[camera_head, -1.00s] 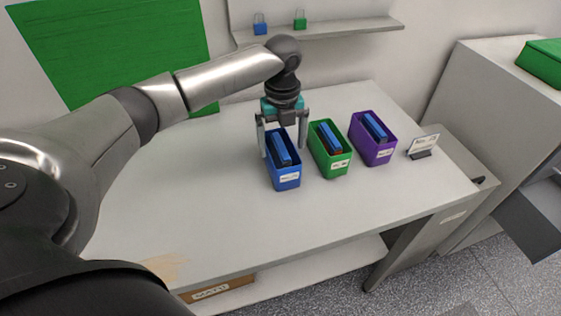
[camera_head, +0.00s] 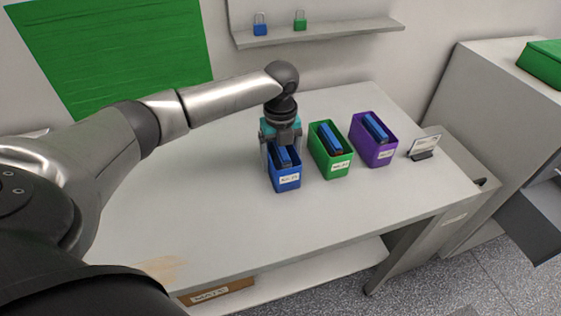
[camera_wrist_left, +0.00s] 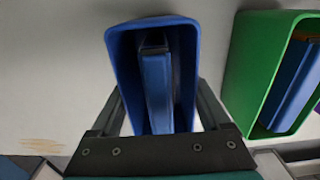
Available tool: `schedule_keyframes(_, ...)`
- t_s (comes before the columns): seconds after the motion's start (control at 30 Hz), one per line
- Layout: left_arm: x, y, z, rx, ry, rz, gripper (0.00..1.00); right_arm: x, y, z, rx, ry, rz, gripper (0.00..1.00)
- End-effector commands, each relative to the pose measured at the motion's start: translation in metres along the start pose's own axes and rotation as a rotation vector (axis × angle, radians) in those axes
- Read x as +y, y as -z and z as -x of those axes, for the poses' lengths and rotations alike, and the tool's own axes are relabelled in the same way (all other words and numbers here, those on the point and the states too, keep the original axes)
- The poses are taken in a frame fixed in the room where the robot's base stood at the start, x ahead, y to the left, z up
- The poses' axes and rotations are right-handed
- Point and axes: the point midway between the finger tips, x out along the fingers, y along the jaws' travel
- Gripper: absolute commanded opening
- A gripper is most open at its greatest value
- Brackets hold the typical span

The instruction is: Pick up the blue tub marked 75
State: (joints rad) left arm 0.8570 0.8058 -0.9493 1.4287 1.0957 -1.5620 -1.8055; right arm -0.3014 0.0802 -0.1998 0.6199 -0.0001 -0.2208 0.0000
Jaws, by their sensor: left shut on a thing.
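The blue tub (camera_head: 287,180) stands on the white table with a blue block (camera_head: 282,156) inside it and a white label on its front. The label's print is too small to read surely. My left gripper (camera_head: 282,160) is lowered over the tub from above, with a finger on either side, shut on it. In the left wrist view the tub (camera_wrist_left: 190,50) shows between the two fingers, with the block (camera_wrist_left: 156,88) inside. I cannot tell any gap between the tub's bottom and the table. My right gripper is not in view.
A green tub (camera_head: 331,168) stands close to the right of the blue one. A purple tub (camera_head: 375,155) stands beyond it, then a small sign (camera_head: 424,147). A shelf (camera_head: 330,32) with two padlocks hangs behind. The table's left part is clear.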

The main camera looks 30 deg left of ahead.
Motion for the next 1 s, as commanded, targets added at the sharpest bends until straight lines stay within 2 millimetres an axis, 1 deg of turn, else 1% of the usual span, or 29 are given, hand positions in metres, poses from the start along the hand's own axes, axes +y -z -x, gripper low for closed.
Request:
schedule_keyframes(0.03,0.0,0.0,0.0,0.0,0.0,0.0,0.53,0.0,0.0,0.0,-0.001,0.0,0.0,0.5)
schedule_keyframes(0.07,0.0,0.0,0.0,0.0,-0.001,0.0,0.49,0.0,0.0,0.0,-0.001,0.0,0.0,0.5)
schedule_keyframes(0.5,0.0,0.0,0.0,0.0,-0.001,0.001,0.0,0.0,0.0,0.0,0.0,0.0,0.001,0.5)
schedule_keyframes(0.83,-0.001,-0.001,0.005,-0.002,0.004,0.001,0.0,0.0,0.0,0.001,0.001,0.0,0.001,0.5)
schedule_keyframes(1.0,-0.001,-0.002,0.019,-0.003,0.005,0.001,0.0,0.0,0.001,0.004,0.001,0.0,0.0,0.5)
